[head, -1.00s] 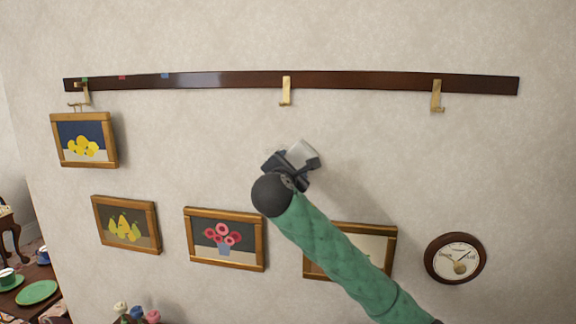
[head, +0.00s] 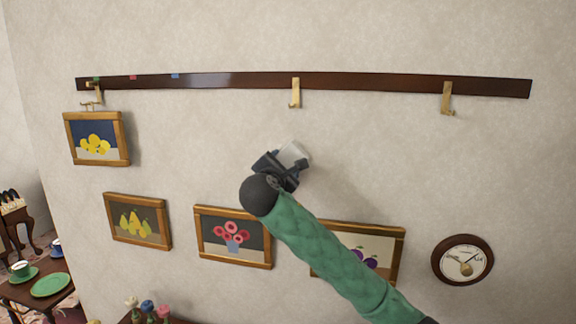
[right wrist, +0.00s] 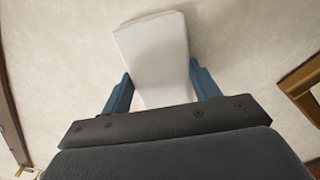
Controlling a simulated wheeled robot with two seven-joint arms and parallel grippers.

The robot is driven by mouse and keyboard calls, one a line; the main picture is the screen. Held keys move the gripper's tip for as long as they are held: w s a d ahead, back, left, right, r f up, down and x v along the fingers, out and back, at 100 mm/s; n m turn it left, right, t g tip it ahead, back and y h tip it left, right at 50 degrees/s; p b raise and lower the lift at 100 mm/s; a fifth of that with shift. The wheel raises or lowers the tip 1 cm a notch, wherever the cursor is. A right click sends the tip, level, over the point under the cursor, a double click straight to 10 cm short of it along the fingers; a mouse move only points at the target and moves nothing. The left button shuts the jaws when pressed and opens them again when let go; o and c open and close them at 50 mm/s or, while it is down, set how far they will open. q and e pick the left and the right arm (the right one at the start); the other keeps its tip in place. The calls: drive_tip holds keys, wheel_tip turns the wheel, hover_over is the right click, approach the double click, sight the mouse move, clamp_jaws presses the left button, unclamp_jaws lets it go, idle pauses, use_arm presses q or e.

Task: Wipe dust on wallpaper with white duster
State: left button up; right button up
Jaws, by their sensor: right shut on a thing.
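The white duster (head: 293,153) is a pale block held at the tip of my right gripper (head: 281,165). In the right wrist view the duster (right wrist: 156,55) sits between the two blue fingers of the gripper (right wrist: 160,92), which are shut on it. The duster is in front of the cream wallpaper (head: 380,150), below the dark rail and above the row of pictures. I cannot tell whether it touches the wall. No distinct dust patch shows on the wallpaper. My left gripper is out of view.
A dark rail (head: 230,81) with brass hooks (head: 295,92) runs above. Framed pictures of lemons (head: 97,139), pears (head: 137,220), flowers (head: 233,237) and plums (head: 385,242), partly behind my arm, hang around. A table (head: 22,292) stands lower left.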

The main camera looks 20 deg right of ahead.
drive_tip(key=shift+w+a+r+p, duration=0.6)
drive_tip(key=shift+w+a+r, duration=0.4)
drive_tip(key=shift+a, duration=0.45)
drive_tip(key=s+d, duration=0.4)
drive_tip(key=d, duration=0.2)
drive_tip(key=shift+s+d, duration=0.3)
drive_tip(key=shift+d, duration=0.05)
drive_tip(key=w+a, duration=0.4)
drive_tip(key=a, duration=0.2)
drive_tip(key=shift+w+a, duration=0.3)
idle(0.9)
drive_tip(key=shift+s+a+f, duration=0.1)
drive_tip(key=shift+v, duration=2.9)
